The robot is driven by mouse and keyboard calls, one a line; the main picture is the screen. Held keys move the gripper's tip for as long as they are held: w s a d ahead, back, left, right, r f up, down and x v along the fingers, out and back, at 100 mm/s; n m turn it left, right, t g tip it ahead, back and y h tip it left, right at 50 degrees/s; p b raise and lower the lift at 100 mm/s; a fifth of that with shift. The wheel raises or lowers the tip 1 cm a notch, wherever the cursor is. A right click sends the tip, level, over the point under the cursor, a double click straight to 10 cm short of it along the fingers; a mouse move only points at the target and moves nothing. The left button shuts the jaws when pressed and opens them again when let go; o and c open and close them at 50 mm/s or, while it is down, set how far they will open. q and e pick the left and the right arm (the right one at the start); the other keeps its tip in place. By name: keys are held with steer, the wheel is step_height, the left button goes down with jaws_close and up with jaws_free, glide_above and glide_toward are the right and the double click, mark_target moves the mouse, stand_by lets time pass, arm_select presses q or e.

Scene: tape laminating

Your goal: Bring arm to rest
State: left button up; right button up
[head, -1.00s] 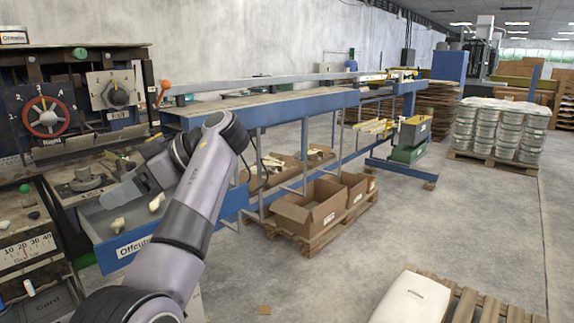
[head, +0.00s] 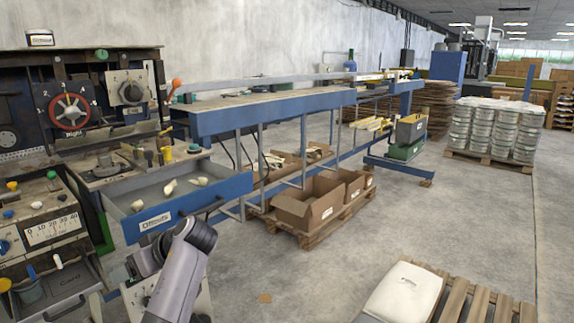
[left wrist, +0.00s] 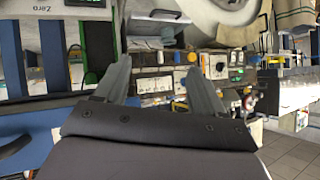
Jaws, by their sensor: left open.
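My left arm (head: 178,275) shows in the head view at the lower left, folded low in front of the blue drawer. My left gripper is not clearly seen in the head view. In the left wrist view the left gripper (left wrist: 158,82) has its two grey fingers spread apart with nothing between them. Behind the fingers are shelves and panels with small parts, apart from the gripper. My right gripper is in neither view.
The open blue offcuts drawer (head: 185,198) holds several pale pieces. Left of it stands a control panel with a red dial (head: 69,111). Cardboard boxes (head: 310,205) sit on a pallet under the bench. A white sack (head: 404,292) lies at the lower right. The middle floor is clear.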

arm_select(q)
steer(key=s+d+f+m+t+h, duration=0.1)
steer(key=s+f+m+t+h, duration=0.3)
steer(key=f, duration=0.8)
steer(key=s+d+f+m+t+h, duration=0.15)
steer(key=s+f+m, duration=0.4)
steer(key=f, duration=0.55)
steer(key=s+d+f+m+t+h, duration=0.1)
steer(key=s+d+m+h, duration=0.1)
steer(key=s, duration=0.8)
steer(key=s+d+f+m+t+h, duration=0.1)
steer(key=s+d+h, duration=0.4)
steer(key=s, duration=0.5)
steer(key=shift+d+m, duration=0.65)
steer(key=shift+m, duration=0.2)
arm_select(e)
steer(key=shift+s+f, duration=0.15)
arm_select(q)
steer(key=shift+h, duration=0.25)
steer(key=shift+c, duration=0.3)
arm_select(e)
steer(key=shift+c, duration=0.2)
